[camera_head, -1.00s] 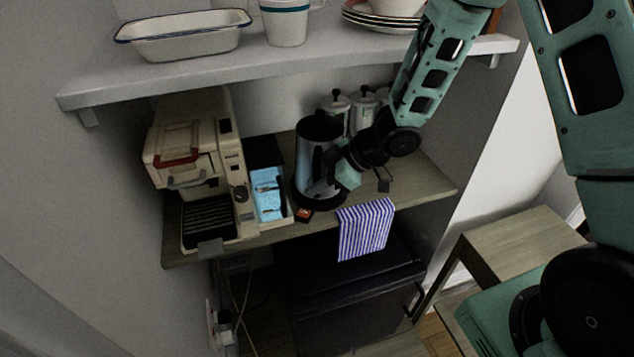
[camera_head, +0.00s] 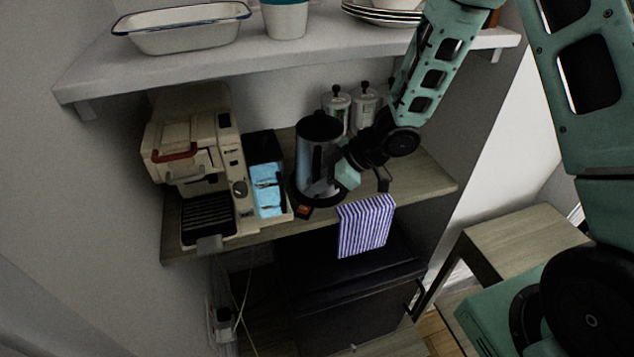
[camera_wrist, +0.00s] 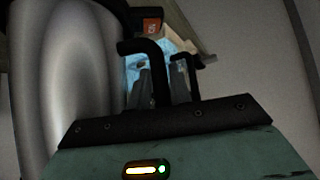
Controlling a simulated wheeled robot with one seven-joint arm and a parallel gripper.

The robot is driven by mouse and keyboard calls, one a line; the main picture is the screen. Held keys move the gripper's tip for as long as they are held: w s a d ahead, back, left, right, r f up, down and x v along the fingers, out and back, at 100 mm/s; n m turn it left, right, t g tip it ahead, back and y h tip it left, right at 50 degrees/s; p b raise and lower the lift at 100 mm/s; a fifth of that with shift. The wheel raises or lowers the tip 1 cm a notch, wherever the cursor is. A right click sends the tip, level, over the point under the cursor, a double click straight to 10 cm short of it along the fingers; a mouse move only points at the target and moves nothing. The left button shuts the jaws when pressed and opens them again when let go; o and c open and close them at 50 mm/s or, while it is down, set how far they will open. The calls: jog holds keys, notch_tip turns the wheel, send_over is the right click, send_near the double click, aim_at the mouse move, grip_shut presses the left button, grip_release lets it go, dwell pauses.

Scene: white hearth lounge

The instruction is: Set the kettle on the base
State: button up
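The kettle (camera_head: 318,165) is a steel cylinder with a black lid and stands upright on the wooden shelf. Its steel side fills the left of the wrist view (camera_wrist: 75,85). A black disc, apparently the base (camera_head: 326,201), shows under the kettle; I cannot tell whether the kettle is fully seated on it. My gripper (camera_head: 344,165) is close against the kettle's right side. In the wrist view my fingers (camera_wrist: 163,82) stand a little apart beside a black bent bar, apparently the handle (camera_wrist: 147,47). Whether they grip it is unclear.
White canisters (camera_head: 350,105) stand behind. A striped towel (camera_head: 365,226) hangs over the front edge. An upper shelf (camera_head: 200,75) overhangs. Free wood lies right.

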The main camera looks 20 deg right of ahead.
jog(key=shift+s+f, duration=0.1)
jog(key=p+v, duration=0.9)
jog(key=v, duration=0.2)
dwell(0.7)
dwell(0.5)
jog(key=s+a+r+m+h+b, duration=0.2)
jog(key=a+r+m+h+b, duration=0.1)
jog(key=a+r+h, duration=0.25)
jog(key=s+a+r+m+g+h+b, duration=0.1)
jog(key=s+a+r, duration=0.1)
jog(key=s, duration=0.8)
jog(key=s+a+r+m+g+h, duration=0.1)
jog(key=s+a+r+g, duration=0.1)
jog(key=s, duration=0.9)
jog(key=shift+r+m+g+b, duration=0.3)
jog(key=shift+r+m+b, duration=0.1)
jog(key=shift+r, duration=0.35)
